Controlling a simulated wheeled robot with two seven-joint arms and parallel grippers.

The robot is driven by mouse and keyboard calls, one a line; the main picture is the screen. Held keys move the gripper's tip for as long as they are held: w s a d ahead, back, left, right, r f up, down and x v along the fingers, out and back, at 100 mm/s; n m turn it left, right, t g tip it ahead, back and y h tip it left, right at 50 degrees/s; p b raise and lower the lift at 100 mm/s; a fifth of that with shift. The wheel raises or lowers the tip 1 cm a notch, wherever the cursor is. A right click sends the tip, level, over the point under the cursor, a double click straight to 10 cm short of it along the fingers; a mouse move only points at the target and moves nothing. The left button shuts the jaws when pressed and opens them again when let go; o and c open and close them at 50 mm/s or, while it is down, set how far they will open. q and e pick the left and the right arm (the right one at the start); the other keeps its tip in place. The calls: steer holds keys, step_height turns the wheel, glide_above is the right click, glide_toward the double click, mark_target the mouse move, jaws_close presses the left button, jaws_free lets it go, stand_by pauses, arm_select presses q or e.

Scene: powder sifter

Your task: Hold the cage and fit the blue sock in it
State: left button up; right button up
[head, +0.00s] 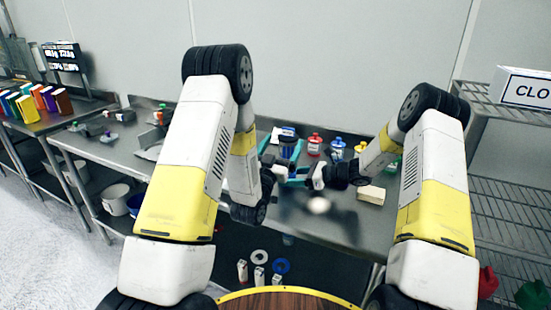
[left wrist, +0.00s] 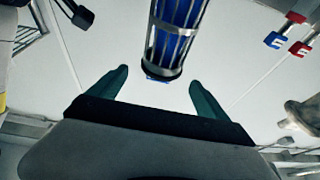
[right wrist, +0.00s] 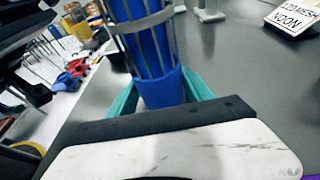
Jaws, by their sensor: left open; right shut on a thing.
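The metal cage (left wrist: 178,48) is a slim grey wire frame with the blue sock (left wrist: 177,15) inside it. In the right wrist view the cage (right wrist: 140,23) surrounds the upper part of the sock (right wrist: 160,88), whose lower blue end sticks out past the wires. My right gripper (right wrist: 158,85) is shut around that blue end, its teal fingers on both sides. My left gripper (left wrist: 160,80) is open, and the cage's ringed end lies between and beyond its fingertips. In the head view both grippers are close together, and the left gripper (head: 284,160) partly hides the held parts.
A steel bench (head: 335,215) lies beneath the grippers. Red and blue bottles (head: 314,144) stand behind them, and a pale block (head: 371,194) lies to the right. A white label sign (right wrist: 297,17) stands on the bench. Wire shelves (head: 510,200) stand at the far right.

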arm_select(q)
steer(key=v, duration=0.8)
stand_by(0.4)
arm_select(e)
steer(key=o, duration=1)
steer(key=shift+o, duration=0.2)
steer(key=shift+d, duration=0.1)
